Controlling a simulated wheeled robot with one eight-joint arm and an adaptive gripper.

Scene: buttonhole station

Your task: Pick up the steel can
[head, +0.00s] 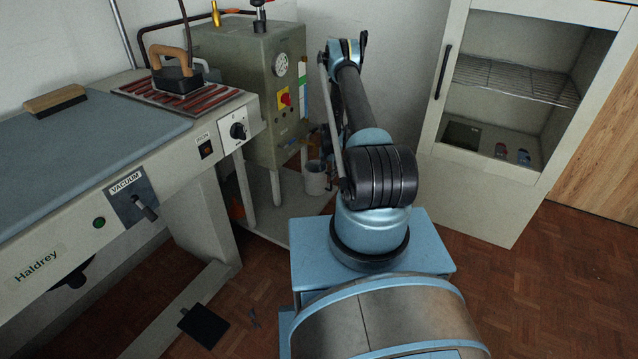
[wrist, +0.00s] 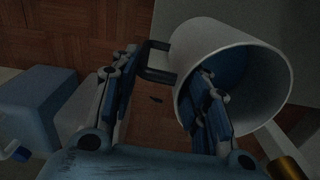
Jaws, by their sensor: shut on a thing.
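The steel can (head: 314,178) is a pale grey, open-topped can low between the green-grey boiler and my arm. In the wrist view the can (wrist: 188,40) fills the upper right, its mouth turned towards the camera and a dark handle (wrist: 157,62) on its left side. My gripper (wrist: 165,85) is shut on the can, with the right finger inside the mouth and the left finger outside by the handle. In the head view my arm mostly hides the gripper. I cannot tell whether the can's bottom touches the shelf.
The boiler (head: 245,90) stands close behind the can, over a low grey shelf (head: 285,235). The ironing table (head: 90,150) is at left and a glazed cabinet (head: 500,130) at right. A brass-coloured part (wrist: 285,168) is near the can. Parquet floor (head: 540,290) is clear at right.

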